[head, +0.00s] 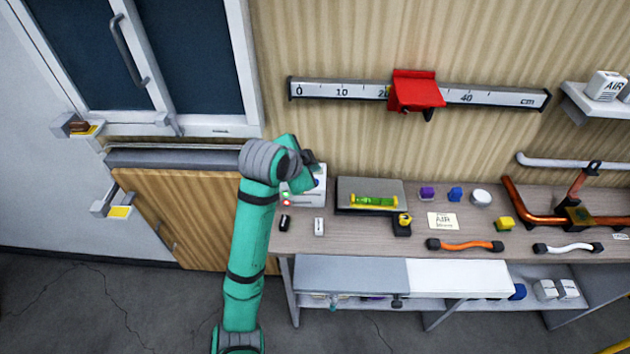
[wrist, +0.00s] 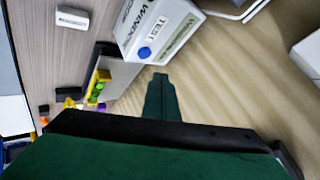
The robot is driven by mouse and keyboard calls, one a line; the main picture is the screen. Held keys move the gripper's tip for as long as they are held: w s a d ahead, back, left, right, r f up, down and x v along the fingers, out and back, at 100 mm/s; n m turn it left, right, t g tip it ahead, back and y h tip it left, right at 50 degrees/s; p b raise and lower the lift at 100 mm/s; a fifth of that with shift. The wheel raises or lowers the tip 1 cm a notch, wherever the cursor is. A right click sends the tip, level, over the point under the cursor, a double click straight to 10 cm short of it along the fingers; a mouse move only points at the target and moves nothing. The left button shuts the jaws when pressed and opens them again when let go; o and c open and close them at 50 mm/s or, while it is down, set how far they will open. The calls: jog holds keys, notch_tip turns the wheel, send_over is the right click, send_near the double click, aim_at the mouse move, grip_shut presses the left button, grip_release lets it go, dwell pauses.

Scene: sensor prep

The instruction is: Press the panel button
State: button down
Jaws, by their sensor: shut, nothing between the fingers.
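The panel is a white box (wrist: 172,22) labelled "WINDOW" and "TEST", seen at the top of the wrist view. Its round blue button (wrist: 144,52) is on the face towards me. In the head view the panel (head: 306,198) stands at the left end of the workbench, partly hidden by my arm. My gripper (wrist: 160,78) is shut and empty, its dark green fingers together. In the wrist view its tips lie just below and right of the button, with a visible gap between. In the head view my gripper (head: 314,166) is over the panel's upper part.
The workbench (head: 375,225) holds a dark plate with a green level (head: 374,201), a yellow tape measure (head: 403,223), coloured blocks and hoses. A wall ruler (head: 340,90) with a red slider (head: 415,90) is above. A window (head: 190,60) and wooden board (head: 195,215) are left.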

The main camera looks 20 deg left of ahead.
notch_tip(320, 180, up, 3)
jog(key=shift+f, duration=0.2)
dwell(0.8)
